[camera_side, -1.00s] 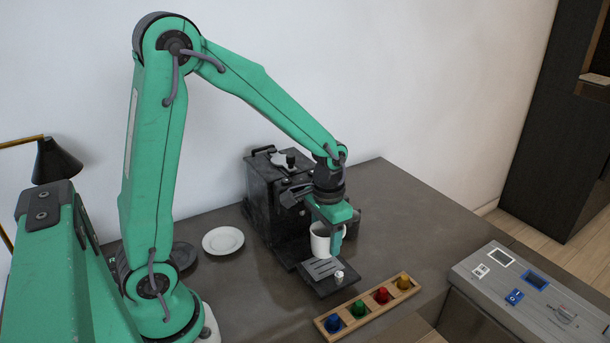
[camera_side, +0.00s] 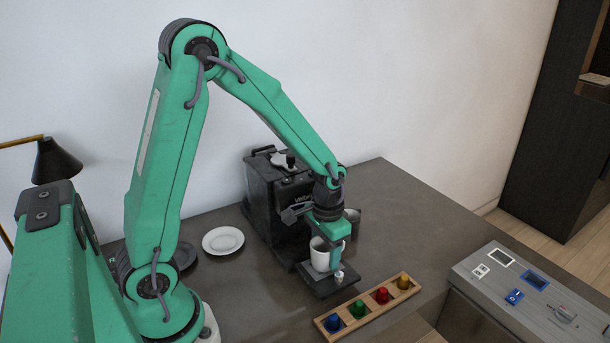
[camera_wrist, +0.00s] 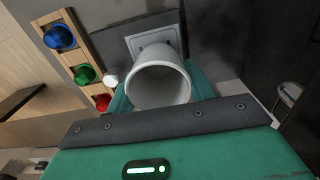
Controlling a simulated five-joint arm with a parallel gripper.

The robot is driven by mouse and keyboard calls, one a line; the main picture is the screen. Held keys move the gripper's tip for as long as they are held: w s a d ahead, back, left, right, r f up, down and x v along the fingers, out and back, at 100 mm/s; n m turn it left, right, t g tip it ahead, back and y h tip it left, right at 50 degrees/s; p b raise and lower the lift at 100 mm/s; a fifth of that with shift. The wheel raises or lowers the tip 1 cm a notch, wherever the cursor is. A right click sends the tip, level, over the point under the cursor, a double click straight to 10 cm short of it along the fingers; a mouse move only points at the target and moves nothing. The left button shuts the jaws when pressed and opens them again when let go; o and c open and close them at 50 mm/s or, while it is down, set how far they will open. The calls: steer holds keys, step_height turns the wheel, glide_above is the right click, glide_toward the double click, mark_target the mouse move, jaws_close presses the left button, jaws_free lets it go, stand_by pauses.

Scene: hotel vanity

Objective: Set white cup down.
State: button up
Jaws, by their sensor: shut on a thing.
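The white cup (camera_side: 320,256) is upright at the coffee machine's dark drip tray (camera_side: 326,285). In the side view its base is over or on the tray; I cannot tell whether it touches. My gripper (camera_side: 334,254) is shut on the cup from above, with a green finger on its right side. The wrist view shows the open mouth of the cup (camera_wrist: 160,85) between my fingers, with a grey grate (camera_wrist: 155,40) beyond it. The inside of the cup looks empty.
The black coffee machine (camera_side: 268,200) stands just behind the cup. A wooden rack (camera_side: 368,308) of coloured capsules lies in front. A white saucer (camera_side: 223,240) and a dark plate (camera_side: 184,255) are to the left. A grey cabinet top with cards (camera_side: 525,295) is at right.

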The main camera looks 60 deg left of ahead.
steer(key=o, duration=1)
steer(key=shift+r, duration=0.15)
step_height(320, 180, up, 12)
steer(key=shift+s, duration=0.1)
stand_by(0.6)
steer(key=shift+s+d+r+t, duration=0.25)
steer(key=shift+s+r+t, duration=0.85)
steer(key=shift+s, duration=1.05)
steer(key=shift+s+d+r+t, duration=0.2)
steer(key=shift+s+r+t, duration=0.55)
steer(key=shift+s+r, duration=1.1)
steer(key=shift+s+d+r+t, duration=0.25)
steer(key=shift+s+r+t, duration=0.65)
steer(key=shift+s, duration=1.6)
